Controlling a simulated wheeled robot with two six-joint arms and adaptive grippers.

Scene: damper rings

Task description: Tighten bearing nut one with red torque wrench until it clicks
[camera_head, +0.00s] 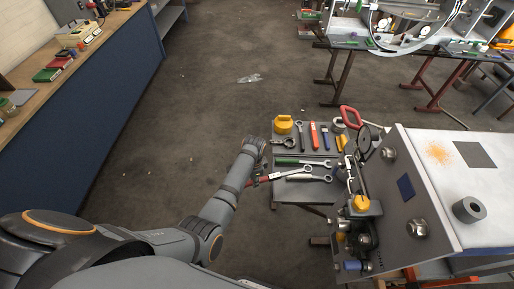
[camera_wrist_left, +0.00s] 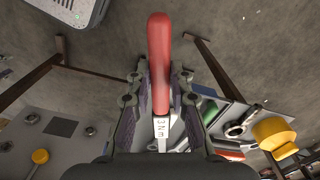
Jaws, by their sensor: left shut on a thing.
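My left gripper (camera_head: 259,178) is shut on the red torque wrench (camera_head: 290,173), at the left edge of the tool table. In the left wrist view the red handle (camera_wrist_left: 159,60) passes between the two fingers and the grey shaft carries a "3Nm" label. In the head view the shaft points right, above the table. Shiny round metal nuts or bolt heads show on the grey machine's front plate, one higher (camera_head: 388,154) and one lower (camera_head: 417,228). I cannot tell which is bearing nut one. The wrench appears apart from both. My right gripper is not in view.
The tool table (camera_head: 307,148) holds several spanners, a red tool (camera_head: 313,134) and a yellow object (camera_head: 283,124). The machine (camera_head: 450,190) stands right of it, with a yellow-topped part (camera_head: 361,203) at its front. A blue-sided bench (camera_head: 95,115) is at left. The floor between is open.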

